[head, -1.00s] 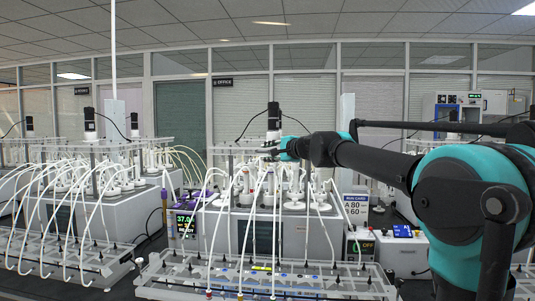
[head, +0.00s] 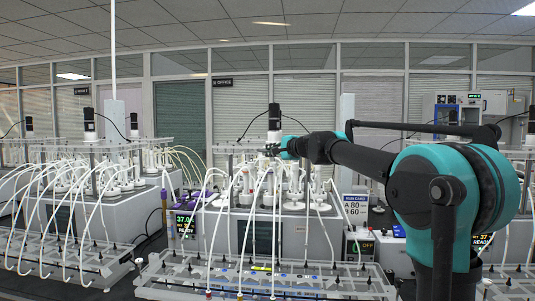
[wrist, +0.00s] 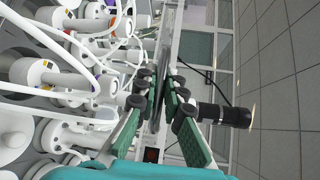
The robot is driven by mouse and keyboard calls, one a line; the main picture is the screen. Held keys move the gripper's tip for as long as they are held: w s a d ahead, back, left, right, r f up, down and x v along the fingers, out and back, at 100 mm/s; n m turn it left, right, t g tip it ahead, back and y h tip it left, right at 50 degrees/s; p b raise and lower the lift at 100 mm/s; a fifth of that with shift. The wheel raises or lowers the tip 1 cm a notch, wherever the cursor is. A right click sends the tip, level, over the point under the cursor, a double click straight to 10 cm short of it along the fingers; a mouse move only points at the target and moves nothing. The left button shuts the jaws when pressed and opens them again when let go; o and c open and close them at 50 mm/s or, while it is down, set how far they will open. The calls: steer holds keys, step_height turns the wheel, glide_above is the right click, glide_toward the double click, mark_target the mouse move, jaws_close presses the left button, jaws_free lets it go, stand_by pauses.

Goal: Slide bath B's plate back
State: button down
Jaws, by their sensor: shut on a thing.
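The clear plate (head: 235,148) lies flat above the central bath (head: 293,236), over its row of white-capped reactors (head: 295,196). I cannot read a letter B on this bath. My gripper (head: 271,150) is at the plate's level, in front of the black motor (head: 274,118). In the wrist view my gripper (wrist: 163,88) has its green-padded fingers on both sides of the plate's thin edge (wrist: 163,55), shut on it. The arm hides the plate's right part in the head view.
White tubes arch from the reactors to a clear tube rack (head: 265,278) in front. A similar bath (head: 95,200) stands at left. A display (head: 186,222) and a run card (head: 355,208) flank the central bath. The motor (wrist: 225,115) is close beside my fingers.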

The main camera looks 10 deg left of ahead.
steer(key=w, duration=0.7)
steer(key=shift+w+d, duration=0.15)
steer(key=c, duration=1.6)
jaws_free()
steer(key=v, duration=1.2)
steer(key=shift+f, duration=0.15)
